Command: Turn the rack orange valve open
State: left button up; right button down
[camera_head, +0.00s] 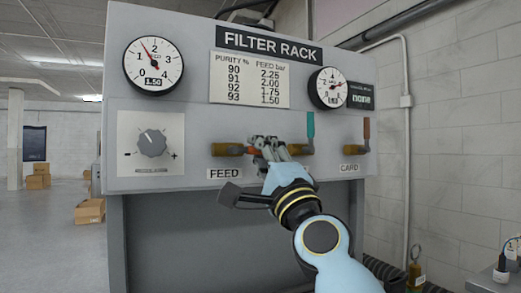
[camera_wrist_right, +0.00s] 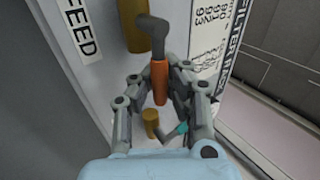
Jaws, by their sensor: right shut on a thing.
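The rack's orange valve handle (camera_head: 253,150) is at the FEED valve, whose brass body (camera_head: 227,149) sits on the panel. The handle points sideways to the right in the head view and is mostly hidden behind my fingers. In the right wrist view the orange grip (camera_wrist_right: 160,82) hangs on a bent grey lever (camera_wrist_right: 153,32) beside the brass body (camera_wrist_right: 133,25). My right gripper (camera_head: 265,147) is shut on this orange handle, with fingers on both sides of it in the wrist view (camera_wrist_right: 161,76). My left gripper is not in view.
Just right stands a teal upright handle (camera_head: 310,127) on a brass valve (camera_head: 300,149). Two gauges (camera_head: 153,65) (camera_head: 328,87) and a grey knob (camera_head: 152,143) are on the filter rack panel (camera_head: 200,185).

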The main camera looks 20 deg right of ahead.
jog(key=shift+f, duration=0.5)
jog(key=c, duration=1.2)
grip_release()
jog(key=shift+s+r, duration=0.15)
jog(key=shift+r, duration=0.05)
jog(key=shift+c, duration=0.2)
jog(key=shift+r, duration=0.1)
jog(key=s+f, duration=0.1)
jog(key=s, duration=1.3)
jog(key=shift+s+d+f, duration=0.2)
jog(key=shift+f, duration=0.15)
